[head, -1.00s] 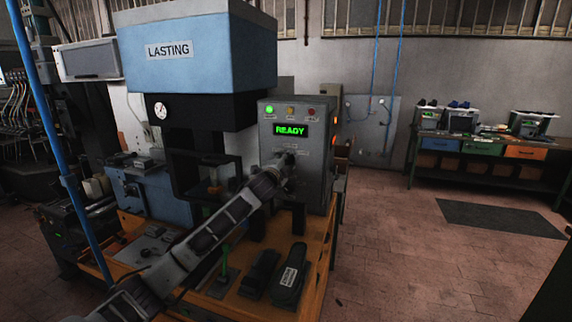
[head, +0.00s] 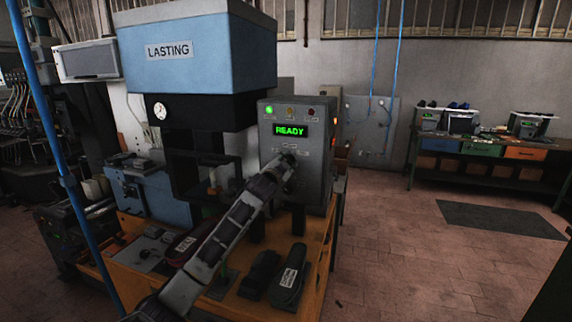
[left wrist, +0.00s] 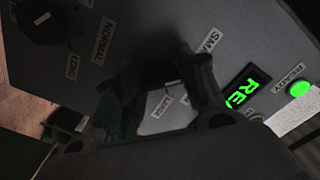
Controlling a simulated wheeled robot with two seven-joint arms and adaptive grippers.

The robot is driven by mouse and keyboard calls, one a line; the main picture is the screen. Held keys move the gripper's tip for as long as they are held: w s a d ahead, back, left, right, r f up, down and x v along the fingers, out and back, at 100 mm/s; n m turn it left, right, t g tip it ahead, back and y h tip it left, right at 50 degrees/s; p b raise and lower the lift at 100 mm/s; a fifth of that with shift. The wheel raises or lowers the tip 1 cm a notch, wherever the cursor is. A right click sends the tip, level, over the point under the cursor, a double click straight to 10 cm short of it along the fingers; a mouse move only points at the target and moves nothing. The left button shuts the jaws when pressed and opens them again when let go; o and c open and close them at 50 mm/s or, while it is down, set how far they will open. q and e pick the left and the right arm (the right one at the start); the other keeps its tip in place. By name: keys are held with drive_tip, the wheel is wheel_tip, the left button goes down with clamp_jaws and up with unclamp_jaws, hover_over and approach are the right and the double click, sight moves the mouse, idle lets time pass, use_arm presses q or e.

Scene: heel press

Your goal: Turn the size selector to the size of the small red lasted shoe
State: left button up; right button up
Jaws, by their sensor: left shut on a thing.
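The size selector (left wrist: 160,70) is a dark knob on the grey control box, with labels that read "SMALL" and "LARGE" around it in the left wrist view. My left gripper (head: 288,163) is at the box front, below the green "READY" display (head: 291,130). In the left wrist view its fingers (left wrist: 160,98) are shut on the selector. The fingers hide much of it, and I cannot tell which size it points to. A dark red shoe (head: 184,244) with a pale label lies on the bench, partly behind my left arm. My right gripper is not in view.
Another dark knob (left wrist: 45,18) sits by "NORMAL" and "LONG" labels. The blue lasting press (head: 200,50) stands left of the box.

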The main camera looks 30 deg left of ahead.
use_arm(q)
drive_tip(key=shift+f, duration=0.1)
drive_tip(key=o, duration=1)
drive_tip(key=shift+o, duration=0.2)
drive_tip(key=shift+s, duration=0.1)
drive_tip(key=v, duration=1.1)
drive_tip(key=shift+s, duration=0.4)
